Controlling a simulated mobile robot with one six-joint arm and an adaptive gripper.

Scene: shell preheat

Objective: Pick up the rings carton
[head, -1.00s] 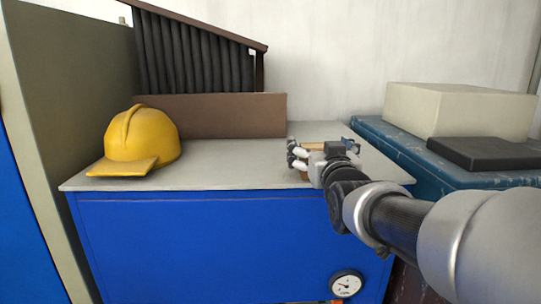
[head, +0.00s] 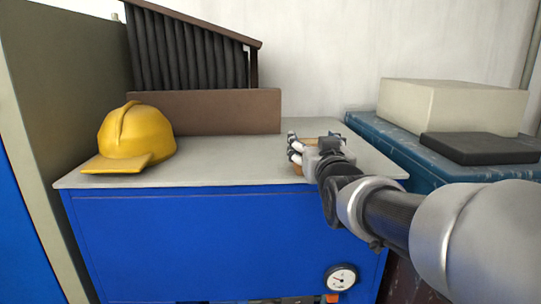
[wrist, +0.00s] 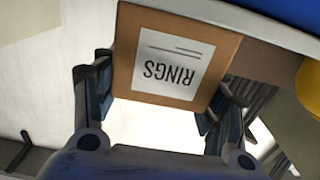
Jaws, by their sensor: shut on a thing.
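The rings carton (wrist: 180,60) is a small brown box with a white label reading RINGS, upside down in the wrist view. My gripper (wrist: 170,75) is shut on it, with one dark finger against each side. In the head view my gripper (head: 309,154) is over the right part of the grey cabinet top (head: 225,172). Only bits of the tan carton (head: 297,170) show around the fingers there. I cannot tell whether its underside touches the top.
A yellow hard hat (head: 135,135) sits at the left of the cabinet top. A brown board (head: 205,112) stands along the back. To the right, a blue worn chest (head: 375,135) bears a cream block (head: 455,105) and a dark slab (head: 480,149). The middle of the top is clear.

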